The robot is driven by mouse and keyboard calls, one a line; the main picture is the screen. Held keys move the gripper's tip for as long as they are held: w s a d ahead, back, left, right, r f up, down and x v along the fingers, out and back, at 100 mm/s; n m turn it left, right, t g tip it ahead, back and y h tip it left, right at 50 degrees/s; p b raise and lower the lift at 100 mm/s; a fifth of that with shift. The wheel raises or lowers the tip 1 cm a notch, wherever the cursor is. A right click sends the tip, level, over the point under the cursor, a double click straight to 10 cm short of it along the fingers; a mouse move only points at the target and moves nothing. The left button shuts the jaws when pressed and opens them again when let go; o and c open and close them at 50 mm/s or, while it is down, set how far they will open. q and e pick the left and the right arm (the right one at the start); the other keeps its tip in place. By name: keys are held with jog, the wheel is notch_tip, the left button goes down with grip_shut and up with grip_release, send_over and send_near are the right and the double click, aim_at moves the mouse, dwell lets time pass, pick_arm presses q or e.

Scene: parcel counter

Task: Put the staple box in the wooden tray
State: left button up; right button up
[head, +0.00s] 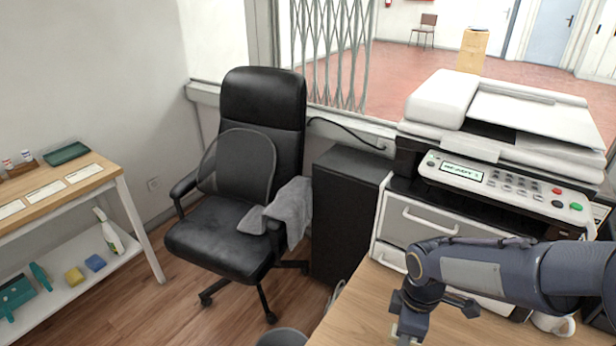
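I cannot make out for sure a staple box in the head view. Small blue (95,262) and yellow (74,276) blocks lie on the white lower shelf at left, too small to identify. A small brown wooden holder (27,170) with little bottles stands on the side table's top; I cannot tell if it is the wooden tray. My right arm reaches in from the right over the wooden desk. My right gripper (408,334) points down at the bottom edge, its fingertips cut off or hidden, far from the side table. My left gripper is not in view.
The side table (70,195) also bears a dark green tray (66,153) and white cards. Teal items lie on its lower shelf (62,300). A black office chair (250,190), a dark cabinet (345,215) and a printer (505,185) stand between it and my arm.

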jog(key=w+f+m, duration=0.2)
jog(key=m, duration=0.2)
jog(key=w+f+m, duration=0.2)
jog(key=m, duration=0.2)
jog(key=w+f+m, duration=0.2)
jog(key=w+m, duration=0.1)
jog(key=m, duration=0.1)
jog(key=shift+d+f, duration=0.15)
jog(key=shift+w+f+m, duration=0.45)
jog(key=shift+m, duration=0.35)
jog(key=shift+p, duration=0.3)
